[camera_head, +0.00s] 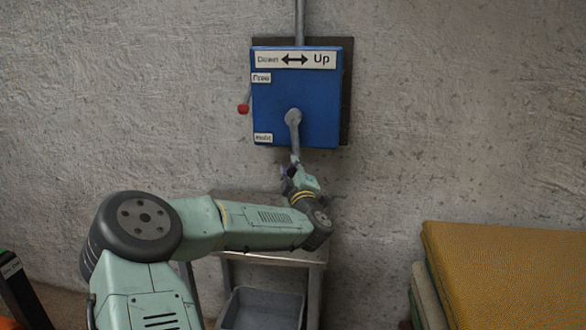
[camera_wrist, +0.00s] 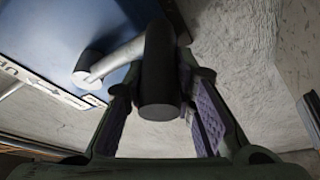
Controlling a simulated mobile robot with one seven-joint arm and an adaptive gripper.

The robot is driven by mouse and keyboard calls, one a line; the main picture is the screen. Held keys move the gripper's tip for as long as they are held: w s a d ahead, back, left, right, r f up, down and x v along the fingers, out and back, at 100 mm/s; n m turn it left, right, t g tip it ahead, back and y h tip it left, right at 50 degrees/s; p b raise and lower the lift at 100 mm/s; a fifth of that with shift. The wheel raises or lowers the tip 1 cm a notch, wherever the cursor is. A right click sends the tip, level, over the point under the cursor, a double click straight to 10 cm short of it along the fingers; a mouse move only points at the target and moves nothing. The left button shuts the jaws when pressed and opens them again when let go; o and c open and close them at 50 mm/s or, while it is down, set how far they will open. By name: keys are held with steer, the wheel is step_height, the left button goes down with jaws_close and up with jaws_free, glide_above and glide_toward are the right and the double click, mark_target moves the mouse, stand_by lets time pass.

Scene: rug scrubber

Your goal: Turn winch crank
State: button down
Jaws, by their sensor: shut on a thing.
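The winch is a blue box (camera_head: 275,105) on the grey wall, with a label reading "Up" and a double arrow at its top. Its grey crank arm (camera_head: 294,130) hangs down from a hub on the box's front. My gripper (camera_head: 293,171) is below the box, at the crank's lower end. In the wrist view, my gripper (camera_wrist: 165,115) has its fingers on both sides of the dark crank handle (camera_wrist: 160,70), shut on it. The crank arm (camera_wrist: 115,60) runs left from the handle to the hub on the blue box (camera_wrist: 50,35).
A small lever with a red knob (camera_head: 243,109) sticks out at the box's left side, between labels "Free" and "Hold". A metal table (camera_head: 315,255) stands below, with a grey bin (camera_head: 262,308) under it. Yellow-brown rugs (camera_head: 510,270) are stacked at the right.

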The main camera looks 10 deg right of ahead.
steer(key=c, duration=1.5)
jaws_free()
steer(key=shift+w+a+f, duration=0.1)
steer(key=shift+a+f, duration=0.1)
steer(key=shift+a, duration=0.05)
steer(key=shift+o, duration=0.8)
steer(key=shift+d+r, duration=0.1)
steer(key=s+f, duration=0.2)
steer(key=s, duration=1)
steer(key=shift+d, duration=0.2)
